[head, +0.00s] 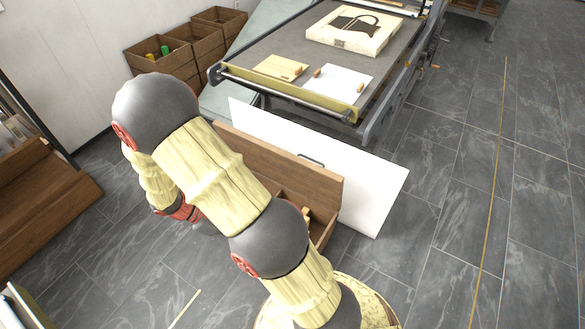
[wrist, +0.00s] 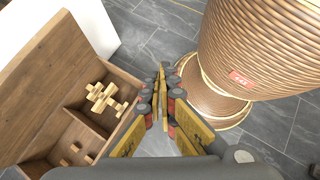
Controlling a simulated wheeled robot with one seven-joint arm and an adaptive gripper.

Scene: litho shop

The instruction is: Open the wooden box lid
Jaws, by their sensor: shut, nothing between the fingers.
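The wooden box (wrist: 118,78) stands on the floor with its lid (wrist: 42,82) raised, so its divided inside shows in the wrist view. In the head view the lid (head: 285,166) stands up in front of a white panel, with a dark handle (head: 311,160) at its top edge. Much of the box is hidden behind my arm there. My gripper (wrist: 161,80) is shut and empty, to the right of the box and apart from the lid in the wrist view. I cannot make out its fingers in the head view.
Light wooden pieces (wrist: 104,97) lie in the box compartments. The white panel (head: 372,190) stands behind the lid. A press table (head: 290,45) is beyond it, with brown crates (head: 168,55) at its left. The tiled floor at the right is clear.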

